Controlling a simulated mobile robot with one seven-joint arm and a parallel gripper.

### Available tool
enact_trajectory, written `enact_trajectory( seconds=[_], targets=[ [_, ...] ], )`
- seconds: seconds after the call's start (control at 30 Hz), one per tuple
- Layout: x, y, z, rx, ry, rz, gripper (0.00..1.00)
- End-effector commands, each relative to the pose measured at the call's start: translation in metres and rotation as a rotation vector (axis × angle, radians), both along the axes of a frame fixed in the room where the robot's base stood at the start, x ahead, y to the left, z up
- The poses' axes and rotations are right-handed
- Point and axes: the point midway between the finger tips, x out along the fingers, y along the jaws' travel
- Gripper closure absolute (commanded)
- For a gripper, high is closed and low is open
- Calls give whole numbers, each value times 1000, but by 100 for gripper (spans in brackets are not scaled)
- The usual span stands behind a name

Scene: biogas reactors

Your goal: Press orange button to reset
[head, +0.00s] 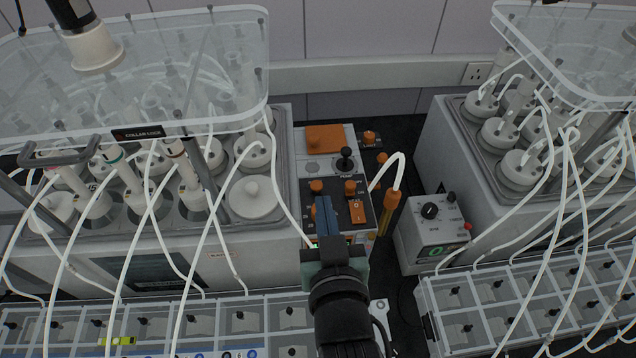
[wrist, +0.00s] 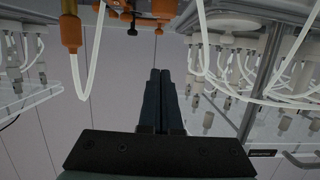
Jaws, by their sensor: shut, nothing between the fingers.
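A control box (head: 309,208) stands between the two reactor baths in the head view. Its dark panel carries orange knobs (head: 317,186) (head: 350,187) and an orange rocker switch (head: 357,211). A larger orange square (head: 324,138) sits farther back on the box. I cannot read which orange part is marked reset. My gripper (head: 323,201) is shut and empty, over the left part of the panel, left of the rocker switch. It hides part of the panel; contact cannot be told. In the wrist view my closed fingers (wrist: 160,72) show, with orange parts (wrist: 161,8) beyond them at the top.
A black joystick (head: 345,158) stands behind the panel. An orange probe with a white tube (head: 391,203) is just right. A grey meter box (head: 433,228) stands farther right. White tubes loop on both sides, and clear bottle racks (head: 530,300) line the front.

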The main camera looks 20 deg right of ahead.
Motion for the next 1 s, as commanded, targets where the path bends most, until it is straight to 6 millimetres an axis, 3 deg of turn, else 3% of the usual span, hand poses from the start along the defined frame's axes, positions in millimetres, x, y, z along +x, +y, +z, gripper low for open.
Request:
enact_trajectory(
  seconds=[0.6,0.8,1.0],
  targets=[
    [89,-25,-20,1,1,0,100],
    [86,-24,-50,1,3,1,100],
    [85,-24,-61,1,1,1,100]
  ],
)
